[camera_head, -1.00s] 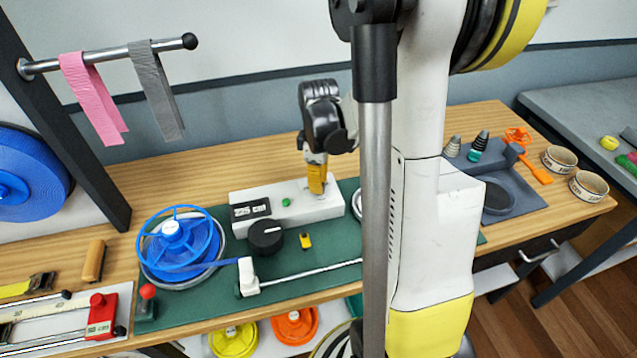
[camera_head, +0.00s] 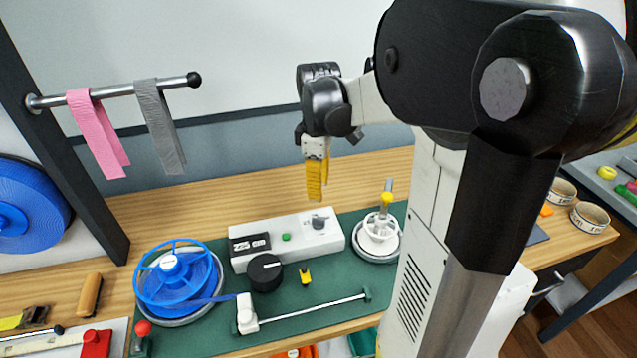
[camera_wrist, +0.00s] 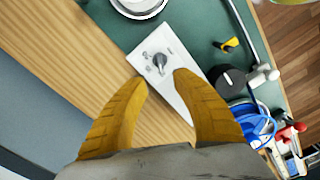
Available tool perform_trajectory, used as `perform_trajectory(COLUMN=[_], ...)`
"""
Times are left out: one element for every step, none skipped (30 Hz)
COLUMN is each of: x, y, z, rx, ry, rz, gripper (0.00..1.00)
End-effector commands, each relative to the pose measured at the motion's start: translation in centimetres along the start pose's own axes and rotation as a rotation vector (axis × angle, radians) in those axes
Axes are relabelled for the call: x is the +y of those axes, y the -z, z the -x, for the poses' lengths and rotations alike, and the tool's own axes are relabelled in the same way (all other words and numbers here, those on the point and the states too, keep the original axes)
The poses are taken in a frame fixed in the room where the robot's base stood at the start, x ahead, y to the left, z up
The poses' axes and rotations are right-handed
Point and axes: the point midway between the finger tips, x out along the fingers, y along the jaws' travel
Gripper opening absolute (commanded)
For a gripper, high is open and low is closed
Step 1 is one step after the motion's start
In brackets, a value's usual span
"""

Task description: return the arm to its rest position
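My gripper (camera_head: 316,181) hangs with its yellow fingers pointing down above the wooden workbench, behind the white control box (camera_head: 290,242). In the wrist view the two yellow fingers (camera_wrist: 160,100) stand well apart with nothing between them, so the gripper is open and empty. Beyond the fingertips the wrist view shows the white control box with its grey selector knob (camera_wrist: 159,61). My arm's dark joint and pole cover the right part of the head view and hide some of the bench.
A blue reel (camera_head: 178,275), a black knob (camera_head: 265,273) and a white reel (camera_head: 379,231) are on the green mat (camera_head: 313,292). A rail (camera_head: 120,91) holds pink and grey straps at upper left. Bare bench wood lies behind the box.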

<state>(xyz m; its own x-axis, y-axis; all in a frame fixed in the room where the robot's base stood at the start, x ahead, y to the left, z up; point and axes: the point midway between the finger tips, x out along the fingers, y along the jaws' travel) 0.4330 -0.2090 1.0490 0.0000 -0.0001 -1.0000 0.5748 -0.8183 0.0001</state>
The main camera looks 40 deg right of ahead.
Motion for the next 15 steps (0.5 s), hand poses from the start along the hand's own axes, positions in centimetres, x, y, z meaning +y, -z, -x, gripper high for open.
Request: perform_trajectory(x=[-0.02, -0.04, -0.05, -0.04, -0.04, -0.04, -0.04, -0.03, -0.03, -0.03, -0.03, -0.03, -0.03, -0.03, -0.03], y=[-0.01, -0.02, -0.02, -0.02, -0.02, -0.02, -0.02, -0.01, -0.01, -0.01, -0.02, -0.02, -0.01, -0.01, -0.01], z=[0.49, 0.7, 0.91, 1.03, 1.1, 1.15, 1.16, 1.16, 1.15, 1.14, 1.14, 1.13, 1.13, 1.13, 1.12], rx=[0.0, 0.0, 0.0, 0.0, 0.0, 0.0, 0.0, 0.0, 0.0, 0.0, 0.0, 0.0, 0.0, 0.0, 0.0], ry=[0.0, 0.0, 0.0, 0.0, 0.0, 0.0, 0.0, 0.0, 0.0, 0.0, 0.0, 0.0, 0.0, 0.0, 0.0], rz=[0.0, 0.0, 0.0, 0.0, 0.0, 0.0, 0.0, 0.0, 0.0, 0.0, 0.0, 0.0, 0.0, 0.0, 0.0], gripper=[0.32, 0.32, 0.32, 0.32, 0.32, 0.32, 0.32, 0.32, 0.32, 0.32, 0.32, 0.32, 0.32, 0.32, 0.32])
